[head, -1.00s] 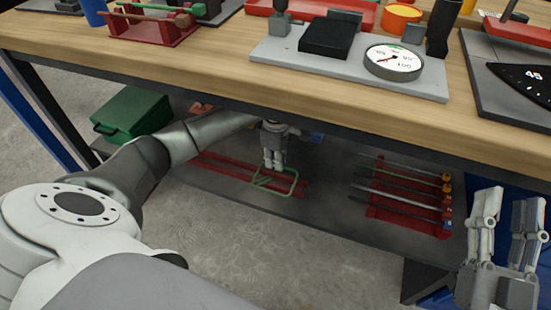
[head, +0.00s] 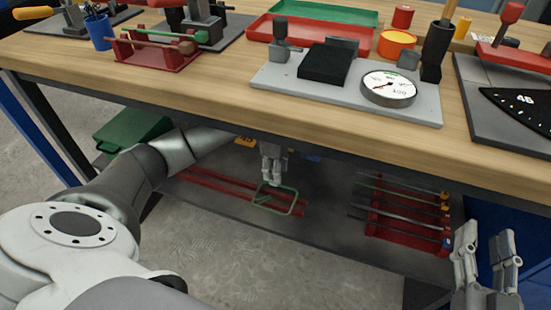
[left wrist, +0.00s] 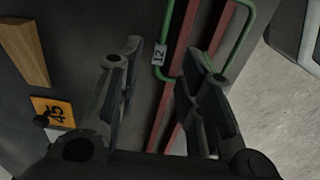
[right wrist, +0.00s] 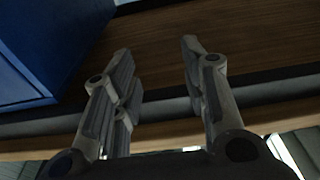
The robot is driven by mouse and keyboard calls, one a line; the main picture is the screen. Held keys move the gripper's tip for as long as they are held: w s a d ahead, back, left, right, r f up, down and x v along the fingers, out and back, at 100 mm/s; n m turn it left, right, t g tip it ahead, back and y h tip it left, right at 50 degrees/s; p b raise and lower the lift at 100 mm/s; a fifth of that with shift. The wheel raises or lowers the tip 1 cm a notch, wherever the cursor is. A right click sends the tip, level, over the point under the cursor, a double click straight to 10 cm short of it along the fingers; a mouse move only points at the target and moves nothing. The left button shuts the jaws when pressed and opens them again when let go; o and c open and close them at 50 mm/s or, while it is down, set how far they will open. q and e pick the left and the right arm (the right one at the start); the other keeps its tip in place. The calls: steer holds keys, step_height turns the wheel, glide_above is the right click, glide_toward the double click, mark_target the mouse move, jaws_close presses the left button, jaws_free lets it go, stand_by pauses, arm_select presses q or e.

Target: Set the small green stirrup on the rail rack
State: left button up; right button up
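The small green stirrup (head: 290,190) is a thin rectangular loop under the table, at the two red rails of the rail rack (head: 205,183). In the left wrist view the stirrup (left wrist: 240,38) with a tag reading 12 (left wrist: 160,53) crosses over the rails (left wrist: 180,75), past the fingertips. Whether it bears fully on the rails is hard to tell. My left gripper (head: 271,180) points down just above the stirrup; its fingers stand apart in the left wrist view (left wrist: 160,55). My right gripper (head: 488,242) is open and empty at the right, in front of the table.
The tabletop (head: 200,80) is low above my left arm. A red rack holding several rods (head: 400,225) stands on the lower shelf (head: 325,220) to the right. A green box (head: 130,135) is at the left. An orange 45 label (left wrist: 52,113) lies near the left gripper.

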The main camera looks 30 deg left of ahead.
arm_select(q)
steer(key=shift+r+p, duration=0.35)
steer(key=shift+r, duration=1.3)
arm_select(e)
steer(key=shift+s+d+f+g+h, duration=0.1)
steer(key=shift+d+f+g+h, duration=0.1)
steer(key=shift+f+g, duration=0.65)
steer(key=shift+s+d+f+g+h, duration=0.1)
steer(key=shift+d+f+g+h, duration=0.2)
steer(key=shift+f, duration=1)
steer(key=shift+a, duration=0.15)
